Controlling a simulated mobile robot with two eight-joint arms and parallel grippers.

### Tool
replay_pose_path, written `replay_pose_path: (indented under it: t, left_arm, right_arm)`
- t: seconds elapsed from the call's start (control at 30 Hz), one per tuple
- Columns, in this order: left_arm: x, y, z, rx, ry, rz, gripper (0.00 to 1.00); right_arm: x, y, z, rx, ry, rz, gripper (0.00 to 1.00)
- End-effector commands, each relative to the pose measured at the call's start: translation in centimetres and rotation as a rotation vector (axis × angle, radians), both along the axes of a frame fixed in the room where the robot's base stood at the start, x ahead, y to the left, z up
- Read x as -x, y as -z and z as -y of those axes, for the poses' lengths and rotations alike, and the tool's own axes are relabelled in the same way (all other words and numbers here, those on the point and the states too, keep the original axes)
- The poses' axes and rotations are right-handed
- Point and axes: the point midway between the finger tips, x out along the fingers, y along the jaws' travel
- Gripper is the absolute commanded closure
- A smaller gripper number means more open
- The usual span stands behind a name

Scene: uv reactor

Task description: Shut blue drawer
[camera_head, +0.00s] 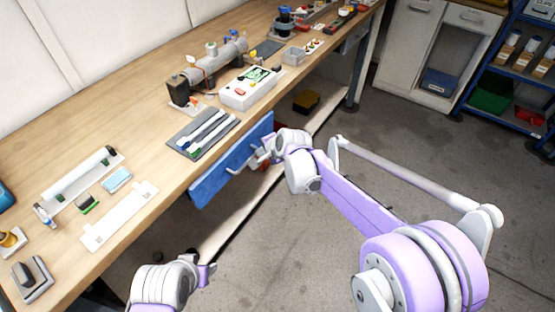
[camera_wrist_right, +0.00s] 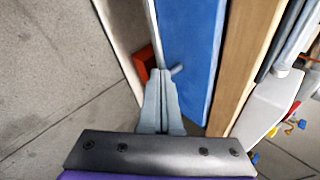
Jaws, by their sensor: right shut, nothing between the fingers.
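The blue drawer (camera_head: 212,181) is under the front edge of the workbench, and its front lies close along that edge. I cannot tell whether a small gap remains behind it. A grey handle (camera_head: 234,169) sticks out from its front. My right gripper (camera_head: 256,160) is shut and empty at the drawer front, beside the handle. In the right wrist view, the shut fingertips (camera_wrist_right: 160,74) are beside the blue front (camera_wrist_right: 190,50); contact is unclear. My left gripper (camera_head: 207,271) is low at the lower left, away from the drawer, and its fingers are not clear.
The wooden workbench (camera_head: 148,150) carries a grey tray (camera_head: 182,140) with white tools, a white control box (camera_head: 247,90) and a metal cylinder assembly (camera_head: 215,62). A red object (camera_wrist_right: 143,60) is below the drawer. The floor (camera_head: 320,240) in front is clear.

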Motion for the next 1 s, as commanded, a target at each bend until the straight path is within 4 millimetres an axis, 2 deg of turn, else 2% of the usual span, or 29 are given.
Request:
replay_pose_path:
  t: [0.13,0.37,0.8,1.0]
  left_arm:
    - [0.0,-0.1,0.0,0.0,0.0,0.0,0.5]
    - [0.0,-0.1,0.0,0.0,0.0,0.0,0.5]
    - [0.0,-0.1,0.0,0.0,0.0,0.0,0.5]
    - [0.0,-0.4,0.0,0.0,0.0,0.001,0.5]
  right_arm:
    - [-0.9,0.0,-1.4,-0.001,0.0,0.001,1.0]
    - [-1.5,0.0,-2.2,-0.001,0.0,0.001,1.0]
    - [-1.5,0.0,-2.2,-0.002,-0.001,0.001,1.0]
    - [-1.0,-0.5,-1.2,-0.001,0.001,0.0,1.0]
